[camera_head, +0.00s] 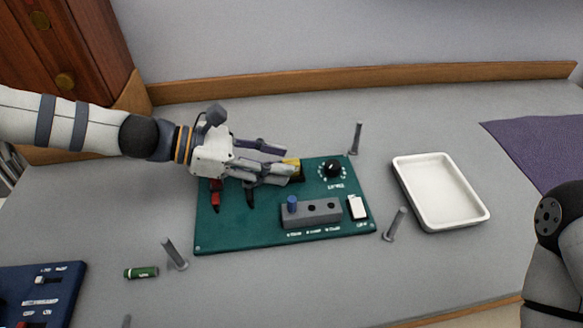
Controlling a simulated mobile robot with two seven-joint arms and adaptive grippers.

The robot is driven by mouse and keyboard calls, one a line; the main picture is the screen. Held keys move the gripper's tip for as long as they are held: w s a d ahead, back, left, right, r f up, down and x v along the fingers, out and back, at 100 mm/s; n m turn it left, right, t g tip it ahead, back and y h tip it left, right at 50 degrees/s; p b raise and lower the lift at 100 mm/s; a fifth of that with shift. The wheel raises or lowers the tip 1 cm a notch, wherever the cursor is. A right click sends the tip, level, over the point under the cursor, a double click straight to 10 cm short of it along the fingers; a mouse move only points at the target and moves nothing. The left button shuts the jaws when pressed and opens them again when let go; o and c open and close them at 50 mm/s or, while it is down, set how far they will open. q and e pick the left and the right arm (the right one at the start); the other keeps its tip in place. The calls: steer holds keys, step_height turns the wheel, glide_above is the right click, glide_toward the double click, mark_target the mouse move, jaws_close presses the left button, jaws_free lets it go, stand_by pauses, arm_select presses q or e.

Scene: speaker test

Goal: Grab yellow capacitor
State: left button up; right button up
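The yellow capacitor (292,162) shows as a small yellow piece with a dark part at the upper edge of the green circuit board (235,233). My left gripper (288,162) reaches in from the left, with its fingers spread apart and their tips right at the yellow piece. The fingers hide part of it, and I cannot tell whether they touch it. A grey block (325,213) with dark holes sits on the board, with a blue cylinder (292,204) upright in its left end. My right arm shows at the right edge; its gripper is out of view.
The board carries a black knob (334,169), a white switch (357,208) and a red clip (216,195). Grey posts (356,138) (396,224) (174,254) stand around it. A white tray (398,180) lies right, a green cylinder (141,272) and blue board (62,300) left.

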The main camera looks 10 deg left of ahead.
arm_select(q)
jaws_close()
